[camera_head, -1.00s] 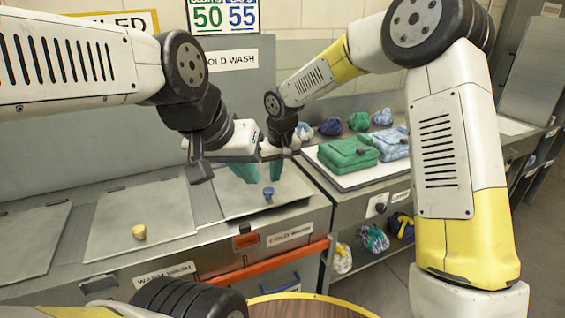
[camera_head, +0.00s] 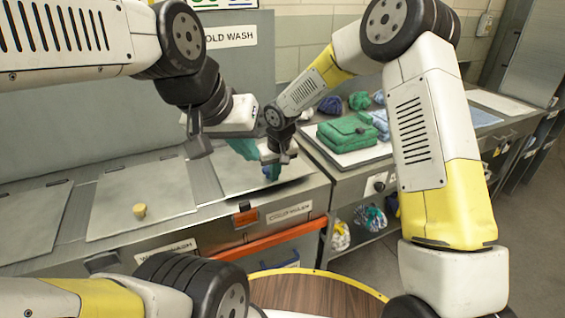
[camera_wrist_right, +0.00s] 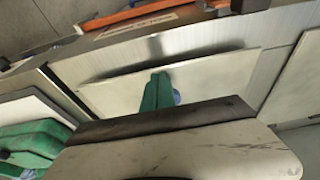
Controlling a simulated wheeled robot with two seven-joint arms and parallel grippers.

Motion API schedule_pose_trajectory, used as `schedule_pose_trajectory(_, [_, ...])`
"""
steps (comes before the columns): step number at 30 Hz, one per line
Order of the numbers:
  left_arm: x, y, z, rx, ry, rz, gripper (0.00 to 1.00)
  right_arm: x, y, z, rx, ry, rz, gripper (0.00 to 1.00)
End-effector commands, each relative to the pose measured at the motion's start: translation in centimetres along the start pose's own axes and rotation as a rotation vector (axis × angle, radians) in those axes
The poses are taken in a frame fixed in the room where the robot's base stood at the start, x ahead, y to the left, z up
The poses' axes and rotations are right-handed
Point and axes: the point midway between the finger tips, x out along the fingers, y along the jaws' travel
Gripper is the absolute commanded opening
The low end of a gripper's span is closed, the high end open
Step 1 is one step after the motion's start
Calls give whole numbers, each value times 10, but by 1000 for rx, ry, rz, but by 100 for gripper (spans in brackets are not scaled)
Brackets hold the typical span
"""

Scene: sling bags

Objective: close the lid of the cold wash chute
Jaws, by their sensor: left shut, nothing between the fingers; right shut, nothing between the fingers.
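The cold wash lid (camera_head: 222,177) is a pale metal plate at the right end of the counter. A dark strip shows along its front edge, and it looks slightly raised in the right wrist view (camera_wrist_right: 215,78). Its blue knob (camera_wrist_right: 177,97) shows beside my right fingers there and is mostly hidden in the head view. My right gripper (camera_head: 272,173) is shut and empty, its green fingertips low over the lid by the knob; contact is unclear. My left gripper (camera_head: 243,149) is shut and empty, just left of the right one and above the lid.
Another lid with a yellow knob (camera_head: 140,211) lies to the left. An orange rail (camera_head: 270,241) runs along the counter front. Folded green cloth (camera_head: 347,132) lies on a board to the right. A round wooden top (camera_head: 315,298) is in front.

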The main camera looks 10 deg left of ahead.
Motion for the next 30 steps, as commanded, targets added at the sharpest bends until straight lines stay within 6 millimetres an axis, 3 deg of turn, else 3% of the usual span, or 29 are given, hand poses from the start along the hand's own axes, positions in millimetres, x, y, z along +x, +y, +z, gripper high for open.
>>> schedule_pose_trajectory(6, [0,0,0,0,0,0,0,26,0,12,-1,-4,0,0])
schedule_pose_trajectory(17, [0,0,0,0,0,0,0,29,0,14,1,-7,0,0])
schedule_pose_trajectory(23, [0,0,0,0,0,0,0,5,0,8,3,1,1,0])
schedule_pose_trajectory(30, [0,0,0,0,0,0,0,-52,-1,4,3,8,3,0])
